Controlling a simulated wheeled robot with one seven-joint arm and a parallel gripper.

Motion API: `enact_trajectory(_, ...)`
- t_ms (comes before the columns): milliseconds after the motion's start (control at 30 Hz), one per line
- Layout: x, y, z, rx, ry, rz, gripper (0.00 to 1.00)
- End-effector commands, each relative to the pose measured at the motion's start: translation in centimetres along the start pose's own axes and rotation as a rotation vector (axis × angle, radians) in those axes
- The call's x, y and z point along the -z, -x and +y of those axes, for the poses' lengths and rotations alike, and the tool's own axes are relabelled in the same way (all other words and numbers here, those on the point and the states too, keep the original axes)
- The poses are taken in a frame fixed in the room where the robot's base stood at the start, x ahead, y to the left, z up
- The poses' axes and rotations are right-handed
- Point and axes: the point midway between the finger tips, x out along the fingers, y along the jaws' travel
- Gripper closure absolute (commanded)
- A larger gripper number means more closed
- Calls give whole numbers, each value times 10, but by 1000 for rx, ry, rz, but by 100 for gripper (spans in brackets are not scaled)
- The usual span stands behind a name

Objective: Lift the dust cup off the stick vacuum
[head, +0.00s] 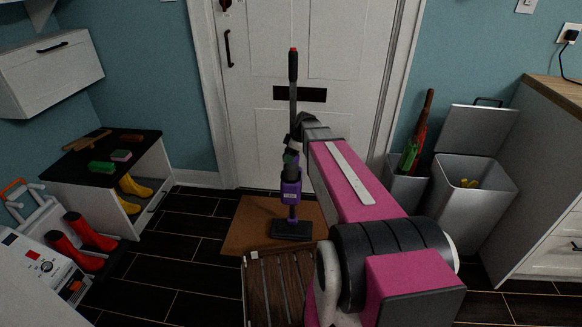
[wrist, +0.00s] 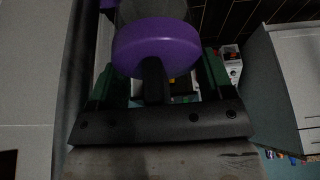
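The stick vacuum (head: 293,100) stands upright on the doormat before the white door, with a dark handle and a purple lower body (head: 291,192). A rounded purple part (wrist: 155,45), apparently the end of the dust cup, fills the upper middle of the wrist view. A dark post stands below it in the picture. My gripper (wrist: 160,78) has its two green fingers spread, one on each side of the purple part; I cannot tell whether they touch it. In the head view my gripper (head: 290,157) is at the vacuum's middle, and my wrist partly hides the vacuum.
A brown doormat (head: 245,225) lies under the vacuum, and a slatted wooden piece (head: 275,290) is in front. A low shelf (head: 75,175) with boots stands left. A grey bin (head: 470,190) and an umbrella holder (head: 405,190) stand right. Dark floor left of the mat is clear.

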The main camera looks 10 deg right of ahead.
Motion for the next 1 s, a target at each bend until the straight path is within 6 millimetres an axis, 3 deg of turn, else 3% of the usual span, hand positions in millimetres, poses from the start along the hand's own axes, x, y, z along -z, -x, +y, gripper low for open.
enact_trajectory(33, 0, 0, 0, 0, 0, 0, 42)
enact_trajectory(100, 0, 0, 0, 0, 0, 0, 65)
enact_trajectory(533, 2, 6, 0, 0, 0, 0, 66)
enact_trajectory(800, 15, 37, 0, -1, 1, 1, 66)
enact_trajectory(1000, 43, 55, -43, 0, 3, 1, 66)
